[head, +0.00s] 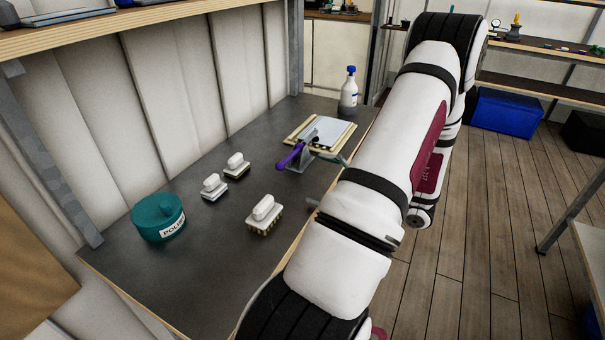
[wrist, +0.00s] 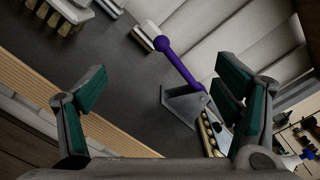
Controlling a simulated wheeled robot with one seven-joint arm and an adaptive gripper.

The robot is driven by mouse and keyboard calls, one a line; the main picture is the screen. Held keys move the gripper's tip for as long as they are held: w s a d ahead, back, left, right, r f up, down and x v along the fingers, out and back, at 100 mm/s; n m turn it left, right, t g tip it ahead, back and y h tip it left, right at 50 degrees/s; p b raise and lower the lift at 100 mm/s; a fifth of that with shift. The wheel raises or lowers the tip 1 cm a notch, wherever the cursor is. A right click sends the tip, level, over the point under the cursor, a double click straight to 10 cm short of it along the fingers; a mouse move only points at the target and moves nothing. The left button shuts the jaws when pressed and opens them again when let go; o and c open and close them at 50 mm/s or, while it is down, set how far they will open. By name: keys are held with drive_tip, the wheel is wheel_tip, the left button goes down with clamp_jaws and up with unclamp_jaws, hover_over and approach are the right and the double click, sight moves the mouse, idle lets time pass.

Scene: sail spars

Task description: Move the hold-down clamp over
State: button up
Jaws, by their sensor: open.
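The hold-down clamp shows in the head view as a grey bracket with a purple lever handle (head: 290,157), at the near edge of a light board (head: 345,128) with a pale sheet on it. In the wrist view the purple handle (wrist: 180,63) slants up and left from the grey bracket (wrist: 186,104). My gripper (wrist: 160,78) is open and empty, its teal-padded fingers wide apart. The clamp lies beyond and between them in the picture, apart from both. In the head view my arm hides most of the gripper.
Several white-handled brushes, one of them here (head: 265,212), and a teal polish tub (head: 158,217) stand on the dark bench (head: 190,275). A spray bottle (head: 349,94) stands at the back. A wall closes the left side; a shelf (head: 120,18) overhangs it.

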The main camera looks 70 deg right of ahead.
sight(283, 169)
drive_tip(key=shift+s, duration=0.75)
drive_tip(key=shift+c, duration=1.4)
drive_tip(key=w+b, duration=0.1)
drive_tip(key=w, duration=0.2)
drive_tip(key=shift+w+d+f+b, duration=0.1)
drive_tip(key=shift+w+d+b, duration=0.1)
drive_tip(key=shift+b, duration=0.2)
drive_tip(key=c, duration=1)
drive_tip(key=shift+w, duration=0.4)
drive_tip(key=w, duration=0.7)
drive_tip(key=shift+w+d+r, duration=0.15)
drive_tip(key=shift+d+r, duration=0.05)
drive_tip(key=shift+d, duration=0.15)
drive_tip(key=shift+o, duration=0.2)
drive_tip(key=shift+f, duration=0.1)
drive_tip(key=shift+o, duration=0.4)
drive_tip(key=shift+o, duration=0.5)
drive_tip(key=shift+a, duration=0.1)
